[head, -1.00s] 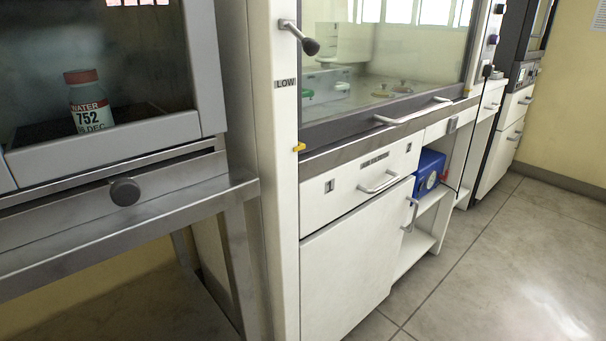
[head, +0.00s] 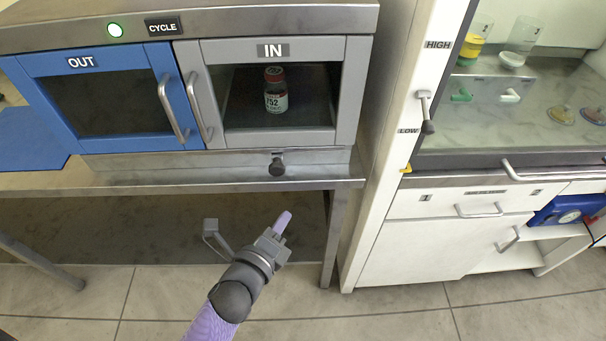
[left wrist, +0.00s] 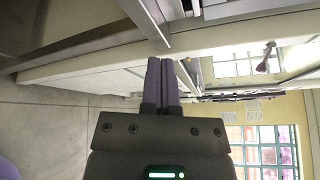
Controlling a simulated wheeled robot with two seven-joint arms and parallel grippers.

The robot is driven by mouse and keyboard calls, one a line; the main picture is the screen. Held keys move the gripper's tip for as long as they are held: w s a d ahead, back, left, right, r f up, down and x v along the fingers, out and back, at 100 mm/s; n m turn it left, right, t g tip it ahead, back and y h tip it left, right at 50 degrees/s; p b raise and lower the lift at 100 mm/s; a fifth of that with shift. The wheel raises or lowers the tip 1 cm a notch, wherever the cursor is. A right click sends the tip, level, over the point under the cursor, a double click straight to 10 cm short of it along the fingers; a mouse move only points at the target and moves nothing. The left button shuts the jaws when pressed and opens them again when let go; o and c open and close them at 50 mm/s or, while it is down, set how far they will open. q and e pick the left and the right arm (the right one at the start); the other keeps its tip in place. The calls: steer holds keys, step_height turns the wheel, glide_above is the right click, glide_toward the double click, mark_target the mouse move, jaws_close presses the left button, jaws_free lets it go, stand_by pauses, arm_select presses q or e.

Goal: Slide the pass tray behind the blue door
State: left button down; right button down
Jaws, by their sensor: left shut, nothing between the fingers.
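The grey door (head: 352,95), marked IN, is closed on the right. Behind its glass a red-capped water bottle (head: 275,90) stands on a dark surface, which may be the pass tray; I cannot tell its edges. A dark round knob (head: 277,167) sits on the metal strip below the grey door. My left gripper (head: 283,222) is below and apart from the knob, shut and empty. Its purple fingers lie together in the left wrist view (left wrist: 162,82). My right gripper is not in view.
The steel bench edge (head: 190,187) runs between my left gripper and the pass box. A bench leg (head: 332,240) stands to the gripper's right. A white fume hood cabinet (head: 415,255) stands further right.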

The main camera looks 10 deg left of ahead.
arm_select(q)
steer(key=b+x, duration=0.3)
steer(key=x, duration=0.7)
steer(key=shift+w+f, duration=0.1)
steer(key=shift+f, duration=0.1)
steer(key=a, duration=0.1)
steer(key=r, duration=0.1)
steer(key=a+p, duration=0.1)
steer(key=shift+s+a+r, duration=0.25)
steer(key=shift+a+r, duration=0.1)
steer(key=shift+r, duration=0.05)
steer(key=shift+a+r, duration=0.2)
steer(key=shift+a, duration=0.25)
steer(key=shift+s+a, duration=0.1)
steer(key=shift+a, duration=0.05)
